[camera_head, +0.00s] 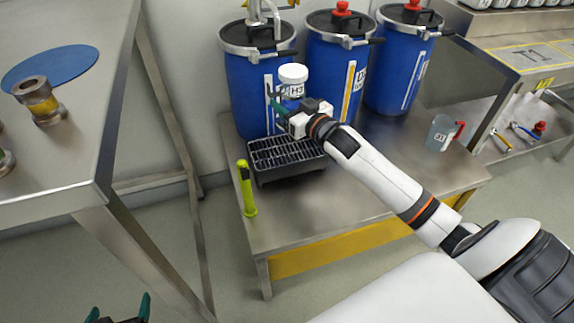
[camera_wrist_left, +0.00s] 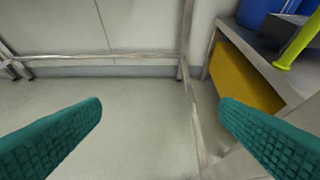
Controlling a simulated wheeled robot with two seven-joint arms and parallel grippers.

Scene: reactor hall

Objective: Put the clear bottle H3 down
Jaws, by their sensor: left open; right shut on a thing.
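The clear bottle H3 (camera_head: 292,80) has a white cap and a label reading H3. It is upright in the head view, in front of the left blue drum. My right gripper (camera_head: 283,104) is shut on it, and the fingers hide part of its lower body. The bottle is over the back of a black grated tray (camera_head: 288,178); I cannot tell whether its base touches anything. My left gripper (camera_head: 118,308) is open and empty at the bottom left of the head view. Its two teal fingers stand wide apart in the left wrist view (camera_wrist_left: 160,125), above bare floor.
Several blue drums, such as the middle one (camera_head: 335,75), stand at the back. A yellow-green tool (camera_head: 246,188) stands left of the tray. A clear jug (camera_head: 440,133) stands at the low steel table's right (camera_head: 370,190). A higher steel table (camera_head: 60,150) is at left.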

